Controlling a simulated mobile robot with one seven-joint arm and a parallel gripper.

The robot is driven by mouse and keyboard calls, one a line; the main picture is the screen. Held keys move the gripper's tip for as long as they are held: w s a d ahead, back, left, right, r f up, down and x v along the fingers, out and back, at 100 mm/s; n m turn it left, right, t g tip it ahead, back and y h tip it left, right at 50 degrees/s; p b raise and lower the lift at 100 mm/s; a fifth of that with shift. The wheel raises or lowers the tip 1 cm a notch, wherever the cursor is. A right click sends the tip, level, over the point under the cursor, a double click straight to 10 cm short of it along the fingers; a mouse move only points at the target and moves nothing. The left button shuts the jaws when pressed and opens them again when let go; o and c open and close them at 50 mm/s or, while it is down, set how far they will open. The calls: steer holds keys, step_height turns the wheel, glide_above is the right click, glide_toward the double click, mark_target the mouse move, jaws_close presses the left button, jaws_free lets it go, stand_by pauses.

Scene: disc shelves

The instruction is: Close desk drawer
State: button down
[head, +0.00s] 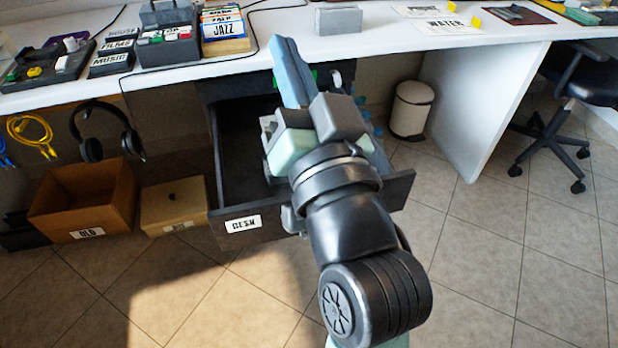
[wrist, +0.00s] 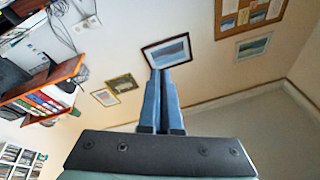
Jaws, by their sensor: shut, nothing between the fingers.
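The desk drawer (head: 265,215) is dark, carries a white label (head: 243,224) on its front and stands pulled well out from under the white desk (head: 400,45). Its inside is partly hidden behind my arm. My gripper (head: 278,42) has long blue fingers and is shut and empty. In the head view it shows over the drawer, with its fingers pointing up past the desk's front edge; I cannot tell whether the arm touches the drawer. In the wrist view my shut fingers (wrist: 161,74) point towards a wall with framed pictures, and no drawer shows.
An open box (head: 85,195) and a lidded box (head: 173,205) stand on the floor left of the drawer. A white bin (head: 411,112) stands right of it, under the desk. An office chair (head: 578,90) is at far right. The tiled floor before the drawer is clear.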

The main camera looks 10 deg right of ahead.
steer(key=s+d+f+m+g+b, duration=0.1)
steer(key=s+d+f+m, duration=0.3)
steer(key=f, duration=0.6)
steer(key=s+d+f+m+g+b, duration=0.1)
steer(key=s+f+m, duration=0.3)
steer(key=f, duration=0.7)
steer(key=s+d+f+m+g+b, duration=0.1)
steer(key=s+d+f+m+b, duration=0.1)
steer(key=f+m, duration=0.6)
steer(key=w, duration=0.4)
steer(key=w+f+n+b, duration=0.1)
steer(key=w, duration=0.4)
steer(key=w+f+n, duration=0.1)
steer(key=w, duration=0.3)
steer(key=shift+w+h+b, duration=0.25)
steer(key=shift+h+b, duration=0.1)
steer(key=shift+h, duration=0.05)
